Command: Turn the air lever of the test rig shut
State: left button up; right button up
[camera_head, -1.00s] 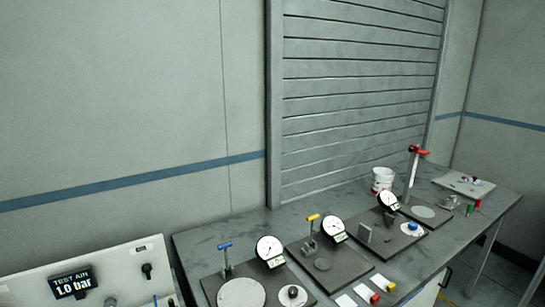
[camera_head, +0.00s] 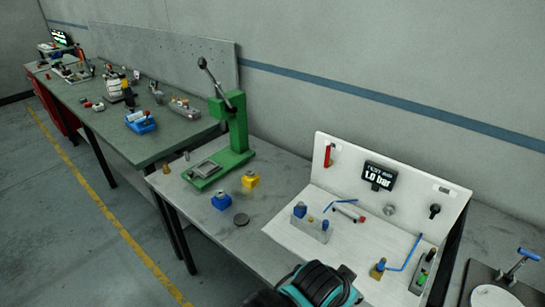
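The test rig is a white bench unit with an upright back panel (camera_head: 415,190) and a flat white deck (camera_head: 290,235). Its display (camera_head: 380,175) reads 1.0 bar. A small red handle (camera_head: 328,156) stands upright on the panel left of the display; it looks like the air lever. A black knob (camera_head: 435,211) and a grey round fitting (camera_head: 389,210) are on the panel to the right. A teal and black part of my arm shows at the bottom edge, in front of the rig. No gripper fingers show, and I cannot tell which arm it is.
On the deck are a grey block with a blue part (camera_head: 311,226), blue tubes and a brass-coloured fitting (camera_head: 378,269). Floor is clear at the lower left.

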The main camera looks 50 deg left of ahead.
aim_at(328, 162)
jog(key=u, duration=1.3)
